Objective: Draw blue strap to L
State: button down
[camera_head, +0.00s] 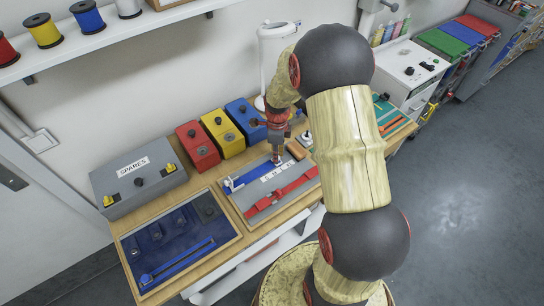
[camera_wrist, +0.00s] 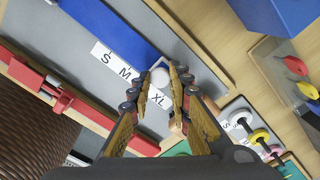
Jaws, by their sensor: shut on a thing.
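The blue strap (camera_head: 250,176) lies along the back of a grey sizing board. My gripper (camera_head: 277,160) is over the strap's right end. The white size strip (camera_wrist: 104,57) shows S, M and XL; the L place is hidden behind the left finger. The knob is beyond M, close to XL's left side.
A red strap (camera_head: 283,193) lies in front of the size strip. Red (camera_head: 198,146), yellow (camera_head: 222,133) and blue (camera_head: 245,119) boxes stand behind, with a grey SPARES box (camera_head: 138,176) at left. A dark blue tray (camera_head: 160,228) lies front left. A white cylinder stands behind my gripper.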

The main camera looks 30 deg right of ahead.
jog(key=c, duration=1.7)
grip_release()
jog(key=shift+o, duration=0.4)
notch_tip(320, 180, up, 12)
